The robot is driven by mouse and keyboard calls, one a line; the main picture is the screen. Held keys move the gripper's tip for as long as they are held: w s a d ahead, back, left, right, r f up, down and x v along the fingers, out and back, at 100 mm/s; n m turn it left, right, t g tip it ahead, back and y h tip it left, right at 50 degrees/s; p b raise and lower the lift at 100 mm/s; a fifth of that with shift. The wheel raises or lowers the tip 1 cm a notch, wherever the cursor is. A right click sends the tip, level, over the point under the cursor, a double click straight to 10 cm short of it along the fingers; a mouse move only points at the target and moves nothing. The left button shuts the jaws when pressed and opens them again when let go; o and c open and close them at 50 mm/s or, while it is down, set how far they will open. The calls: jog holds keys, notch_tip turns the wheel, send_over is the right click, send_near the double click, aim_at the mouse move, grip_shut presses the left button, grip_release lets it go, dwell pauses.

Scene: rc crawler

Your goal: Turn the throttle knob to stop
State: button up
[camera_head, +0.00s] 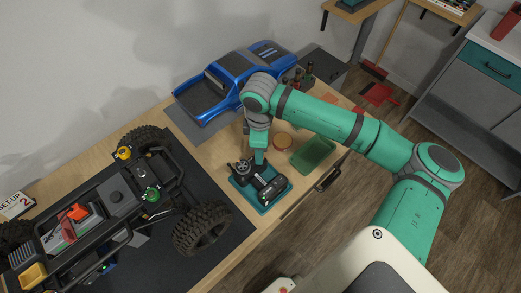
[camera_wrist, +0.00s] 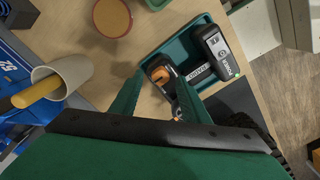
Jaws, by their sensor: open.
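A dark hand controller (camera_head: 267,188) lies in a teal tray (camera_head: 239,192) on the wooden bench. In the wrist view the controller (camera_wrist: 213,45) has a black-and-white face, and a round orange-and-black knob (camera_wrist: 163,76) sits on its other end. I take this for the throttle knob, but its markings cannot be read. My gripper (camera_head: 259,156) points down over the tray. In the wrist view my gripper (camera_wrist: 157,72) is open and empty, with its green fingers on either side of the knob. Whether they touch it cannot be told.
A crawler chassis (camera_head: 115,197) with big tyres stands on a dark mat to the left. A blue truck body (camera_head: 225,85) lies at the back. A round orange-lidded tub (camera_head: 282,140) and a green tray (camera_head: 313,153) are close by. A cup (camera_wrist: 60,82) shows left.

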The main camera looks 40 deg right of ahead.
notch_tip(320, 180, up, 9)
jog(key=shift+r, duration=0.15)
jog(key=shift+w+a, duration=0.1)
jog(key=shift+w, duration=0.05)
dwell(0.5)
